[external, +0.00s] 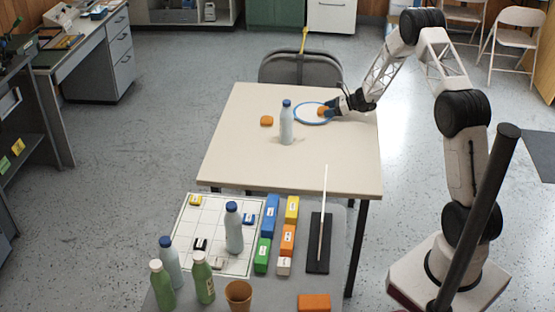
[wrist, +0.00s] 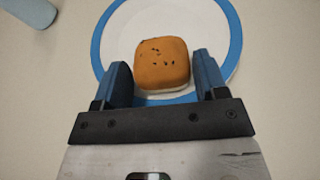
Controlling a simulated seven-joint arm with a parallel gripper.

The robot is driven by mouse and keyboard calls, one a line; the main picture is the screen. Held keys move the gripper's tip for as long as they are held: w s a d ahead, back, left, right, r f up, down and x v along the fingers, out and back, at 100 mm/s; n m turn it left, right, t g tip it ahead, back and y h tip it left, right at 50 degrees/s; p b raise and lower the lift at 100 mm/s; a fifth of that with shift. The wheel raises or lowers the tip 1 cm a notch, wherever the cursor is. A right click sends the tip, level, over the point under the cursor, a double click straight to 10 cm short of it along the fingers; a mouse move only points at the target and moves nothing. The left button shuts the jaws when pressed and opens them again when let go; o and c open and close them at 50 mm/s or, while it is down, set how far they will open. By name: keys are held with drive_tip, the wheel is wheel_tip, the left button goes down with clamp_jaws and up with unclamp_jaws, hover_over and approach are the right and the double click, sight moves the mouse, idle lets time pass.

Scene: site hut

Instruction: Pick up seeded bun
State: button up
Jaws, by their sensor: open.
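A square orange-brown bun with dark specks on top (wrist: 163,62) rests on a white plate with a blue rim (wrist: 232,40). In the external view the bun (external: 322,111) sits at the plate's right part, partly hidden by my gripper. My gripper (wrist: 163,82) is open, with one blue-black finger on each side of the bun's near part. Small gaps seem to show between the fingers and the bun. In the external view my gripper (external: 331,110) reaches over the plate (external: 299,119) from the right.
A pale bottle with a blue cap (external: 286,125) stands in front of the plate on the cream table (external: 240,165). Its front half is clear. A nearer grey table holds bottles, colored blocks (external: 270,215), a gridded board (external: 186,228) and a brown cup (external: 238,294).

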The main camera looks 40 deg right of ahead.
sight(323, 107)
drive_tip(key=shift+x, duration=1.35)
drive_tip(key=shift+r, duration=0.1)
drive_tip(key=c, duration=0.6)
drive_tip(key=shift+c, duration=0.2)
drive_tip(key=shift+r, duration=0.1)
drive_tip(key=shift+r, duration=1.7)
drive_tip(key=s+a, duration=0.1)
drive_tip(key=s, duration=0.4)
drive_tip(key=s+a+r, duration=0.1)
drive_tip(key=s, duration=0.4)
drive_tip(key=s+a, duration=0.1)
drive_tip(key=s, duration=0.4)
drive_tip(key=shift+s+a+r, duration=0.2)
drive_tip(key=shift+s+a, duration=0.05)
drive_tip(key=shift+s, duration=0.05)
